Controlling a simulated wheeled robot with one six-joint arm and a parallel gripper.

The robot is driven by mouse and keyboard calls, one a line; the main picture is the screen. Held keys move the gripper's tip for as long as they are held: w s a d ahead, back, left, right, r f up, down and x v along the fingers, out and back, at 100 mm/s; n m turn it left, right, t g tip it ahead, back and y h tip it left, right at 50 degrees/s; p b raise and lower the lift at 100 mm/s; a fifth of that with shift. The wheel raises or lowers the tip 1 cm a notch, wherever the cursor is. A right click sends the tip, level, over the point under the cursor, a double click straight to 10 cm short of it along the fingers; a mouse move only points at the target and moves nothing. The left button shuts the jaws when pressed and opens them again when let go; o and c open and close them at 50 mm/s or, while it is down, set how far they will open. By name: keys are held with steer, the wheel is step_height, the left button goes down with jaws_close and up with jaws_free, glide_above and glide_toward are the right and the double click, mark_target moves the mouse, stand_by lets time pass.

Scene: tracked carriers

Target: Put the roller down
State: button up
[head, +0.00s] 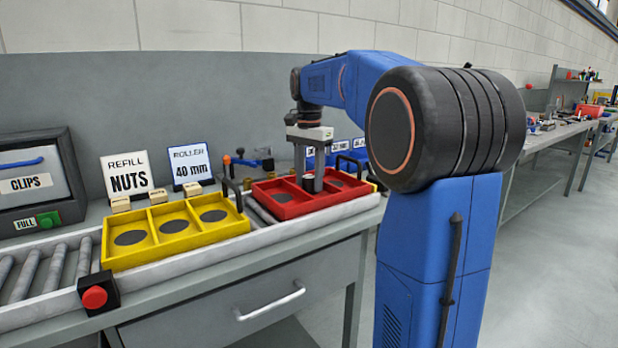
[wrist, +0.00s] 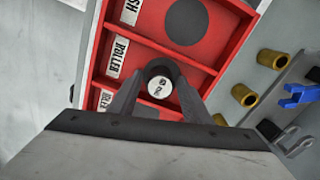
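The roller (wrist: 160,87) is a small cylinder with a pale printed top, seen between the two fingers of my gripper (wrist: 157,92) in the wrist view. The fingers are closed against its sides. In the head view my gripper (head: 309,182) points straight down into the middle of the red tray (head: 290,211), and the roller is mostly hidden by the fingers. The wrist view shows it within the middle compartment, whose label (wrist: 118,57) reads ROLLER. I cannot tell whether its base touches the tray floor. Dark round patches mark the compartment floors.
A yellow tray (head: 178,247) with several empty compartments stands left of the red one on the roller conveyor (head: 40,270). Signs read REFILL NUTS (head: 127,173) and ROLLER 40 mm (head: 190,165). A red button (head: 95,297) sits at the front edge. Brass fittings (wrist: 244,95) lie beside the red tray.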

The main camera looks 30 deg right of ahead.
mark_target(309, 176)
stand_by(0.3)
step_height(309, 176, up, 12)
stand_by(0.6)
steer(key=shift+r, duration=0.1)
stand_by(0.3)
